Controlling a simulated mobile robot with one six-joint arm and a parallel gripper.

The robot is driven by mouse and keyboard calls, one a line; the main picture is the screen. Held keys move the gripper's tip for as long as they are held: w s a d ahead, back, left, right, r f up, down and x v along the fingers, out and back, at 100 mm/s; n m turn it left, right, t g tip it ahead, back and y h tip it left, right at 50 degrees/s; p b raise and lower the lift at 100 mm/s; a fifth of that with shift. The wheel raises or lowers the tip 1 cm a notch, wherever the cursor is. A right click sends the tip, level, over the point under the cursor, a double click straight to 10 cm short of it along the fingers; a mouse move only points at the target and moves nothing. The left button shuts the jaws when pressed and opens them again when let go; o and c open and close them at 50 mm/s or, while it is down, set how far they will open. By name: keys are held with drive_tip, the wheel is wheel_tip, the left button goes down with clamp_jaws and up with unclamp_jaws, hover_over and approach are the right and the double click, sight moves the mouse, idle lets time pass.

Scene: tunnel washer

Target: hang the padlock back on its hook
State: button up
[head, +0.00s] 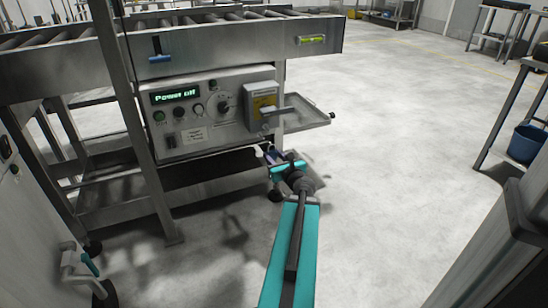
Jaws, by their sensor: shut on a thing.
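My gripper (277,161) is at the end of my teal arm, just below the lower right corner of the grey control panel (205,112). It is shut on a small dark bluish thing, which appears to be the padlock (273,156); it is tiny and partly hidden by the jaws. A small pale piece shows at the gripper's left side; I cannot tell whether it is part of the padlock, the gripper or the hook. I cannot make out the hook clearly. Whether the padlock touches anything besides the gripper cannot be told.
The panel's display (175,96) reads "Power off". A grey lever switch box (262,106) and a small metal shelf (306,120) stick out above my gripper. A roller conveyor (180,45) runs above. A blue bucket (526,143) stands at right. The floor between is clear.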

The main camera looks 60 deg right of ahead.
drive_tip(key=shift+w+d, duration=0.15)
drive_tip(key=shift+w, duration=0.05)
drive_tip(key=x, duration=1)
idle(1.7)
drive_tip(key=shift+w, duration=0.15)
idle(0.6)
drive_tip(key=o, duration=1.2)
